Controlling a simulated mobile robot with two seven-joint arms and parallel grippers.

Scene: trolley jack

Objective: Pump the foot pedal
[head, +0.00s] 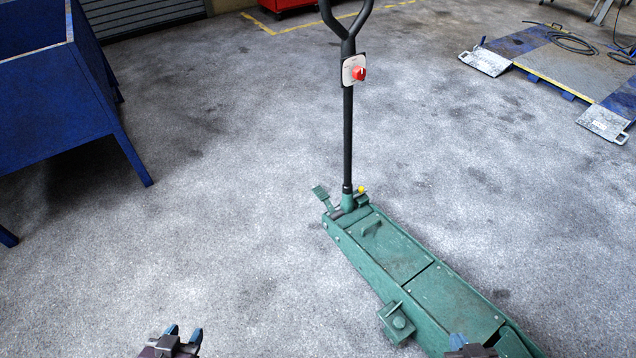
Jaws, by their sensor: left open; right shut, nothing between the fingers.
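A green trolley jack (400,255) lies on the floor right of centre, its long body running from the middle toward the lower right. The green foot pedal (321,194) sticks out left of the handle's base. My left gripper (183,335) is at the bottom edge, open and empty, over bare floor left of the jack. My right gripper (459,341) is at the bottom edge in front of the jack's near end, shut and empty, mostly cut off. Both are well short of the pedal.
A blue metal bin on legs (60,95) stands at the left. A low platform with ramps (570,65) and a cable lies at the upper right. A red cabinet (285,6) is at the back. The floor around the pedal and left of the jack is clear.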

